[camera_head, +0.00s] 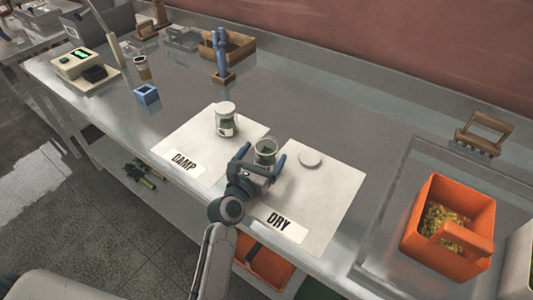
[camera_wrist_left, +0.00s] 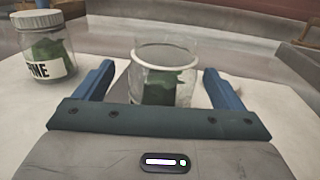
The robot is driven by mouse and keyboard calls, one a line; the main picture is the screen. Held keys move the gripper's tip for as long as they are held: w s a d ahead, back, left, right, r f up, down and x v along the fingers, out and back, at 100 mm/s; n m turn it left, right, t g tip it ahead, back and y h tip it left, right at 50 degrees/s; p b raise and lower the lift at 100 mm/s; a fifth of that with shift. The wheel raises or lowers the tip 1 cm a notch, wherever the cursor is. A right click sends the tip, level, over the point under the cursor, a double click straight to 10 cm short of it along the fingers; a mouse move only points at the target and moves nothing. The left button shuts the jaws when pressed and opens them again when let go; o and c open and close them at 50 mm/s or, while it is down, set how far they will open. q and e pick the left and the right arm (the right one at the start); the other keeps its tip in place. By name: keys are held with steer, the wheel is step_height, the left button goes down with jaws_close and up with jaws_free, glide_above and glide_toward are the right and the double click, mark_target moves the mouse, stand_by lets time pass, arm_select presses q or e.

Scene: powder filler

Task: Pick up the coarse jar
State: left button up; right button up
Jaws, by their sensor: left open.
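An open glass jar (camera_head: 265,150) with dark green contents stands upright near the left edge of the DRY mat (camera_head: 335,185). It also shows in the left wrist view (camera_wrist_left: 166,65); no label is visible on it, so I cannot confirm it is the coarse jar. My left gripper (camera_head: 261,159) is open, its two blue fingers on either side of this jar, with gaps visible in the wrist view. A second jar (camera_head: 226,121), white-lidded, stands on the DAMP mat (camera_head: 190,140); its partly visible label ends in "INE" in the wrist view (camera_wrist_left: 47,52). My right gripper is not in view.
A loose white lid (camera_head: 311,157) lies right of the open jar. An orange crate (camera_head: 425,215) stands at the right. A blue stand (camera_head: 221,60), a small blue block (camera_head: 146,94) and a scale (camera_head: 75,65) are farther back and left.

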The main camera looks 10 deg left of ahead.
arm_select(q)
steer(key=x, duration=0.3)
steer(key=shift+w+d+f, duration=0.1)
steer(key=shift+w+d, duration=0.1)
steer(key=shift+w, duration=0.1)
steer(key=c, duration=1.1)
